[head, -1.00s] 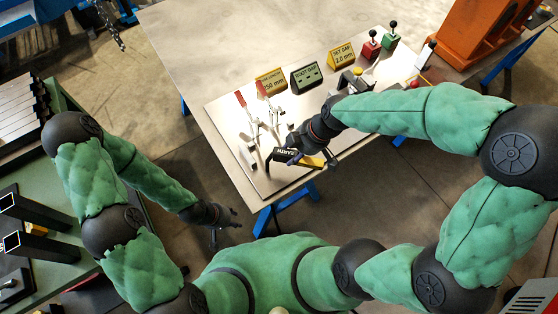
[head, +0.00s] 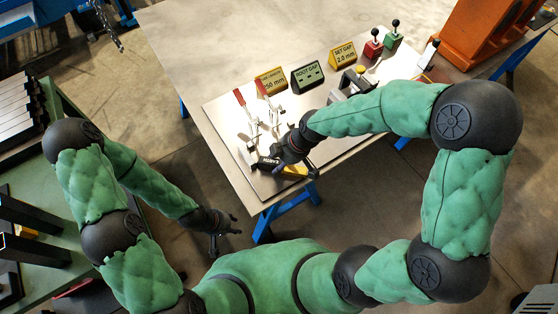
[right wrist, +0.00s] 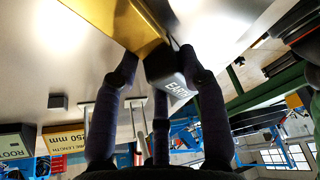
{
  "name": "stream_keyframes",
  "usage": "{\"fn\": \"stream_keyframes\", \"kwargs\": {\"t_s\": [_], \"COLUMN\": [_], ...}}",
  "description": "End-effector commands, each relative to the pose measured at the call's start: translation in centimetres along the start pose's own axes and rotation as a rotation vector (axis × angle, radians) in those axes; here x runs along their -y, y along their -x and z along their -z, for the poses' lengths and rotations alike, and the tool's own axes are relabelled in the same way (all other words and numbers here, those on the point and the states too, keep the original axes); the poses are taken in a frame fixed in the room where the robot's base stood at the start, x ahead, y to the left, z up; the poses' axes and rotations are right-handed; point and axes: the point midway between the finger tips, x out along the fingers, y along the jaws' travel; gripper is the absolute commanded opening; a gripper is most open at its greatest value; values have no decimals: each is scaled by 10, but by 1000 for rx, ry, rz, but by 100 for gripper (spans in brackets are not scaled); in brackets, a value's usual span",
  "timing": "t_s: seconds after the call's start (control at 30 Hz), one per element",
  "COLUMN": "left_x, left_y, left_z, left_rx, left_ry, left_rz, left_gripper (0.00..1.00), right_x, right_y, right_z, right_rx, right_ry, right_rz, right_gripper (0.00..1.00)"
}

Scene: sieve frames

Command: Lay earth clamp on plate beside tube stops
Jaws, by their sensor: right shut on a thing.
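The earth clamp has a black body (head: 266,165) marked EARTH and a brass-yellow part (head: 298,172). My right gripper (head: 283,167) is shut on it, low over the near edge of the metal plate (head: 228,117). I cannot tell whether the clamp touches the plate. In the right wrist view, the fingers (right wrist: 160,95) are around the clamp's black end (right wrist: 166,76), and its brass part (right wrist: 115,18) runs up. My left gripper (head: 228,235) is open and empty, off the table's front.
Red-handled toggle clamps (head: 249,118) stand on the plate just behind the earth clamp. Signs, including ROOT GAP (head: 307,77), line the plate's back. Red (head: 373,48) and green (head: 393,38) knobbed blocks stand at the back right. The table's far left (head: 190,50) is clear.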

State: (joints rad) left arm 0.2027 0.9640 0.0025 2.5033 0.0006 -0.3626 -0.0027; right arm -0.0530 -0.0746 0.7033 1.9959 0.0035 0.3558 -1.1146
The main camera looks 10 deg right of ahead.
Motion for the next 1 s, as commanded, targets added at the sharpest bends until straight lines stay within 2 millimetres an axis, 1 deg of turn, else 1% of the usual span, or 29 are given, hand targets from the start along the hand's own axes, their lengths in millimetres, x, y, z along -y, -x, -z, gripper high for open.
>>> {"fn": "stream_keyframes", "kwargs": {"t_s": [0.17,0.2,0.27,0.3,0.6,0.7,0.77,0.87,1.0], "left_x": [1,1,1,1,0,-1,-1,-3,-6], "left_y": [-2,-2,-2,-2,-1,2,4,9,18], "left_z": [0,0,0,0,0,0,0,0,-1], "left_rx": [0,0,0,0,0,0,0,0,0], "left_ry": [0,0,0,0,0,0,0,0,0], "left_rz": [0,0,0,0,0,0,0,0,0], "left_gripper": [40,40,40,40,40,40,40,40,40], "right_x": [0,0,0,0,0,0,-1,-1,-1], "right_y": [-2,-2,-2,-2,-1,2,8,24,54], "right_z": [-1,-1,-1,-1,-1,1,1,2,2], "right_rx": [-1,0,0,0,0,0,-1,-1,-2], "right_ry": [0,0,0,0,0,0,0,-1,-1], "right_rz": [-1,0,0,0,0,0,-2,-3,-5], "right_gripper": [0,45,62,66,66,66,66,66,66]}}
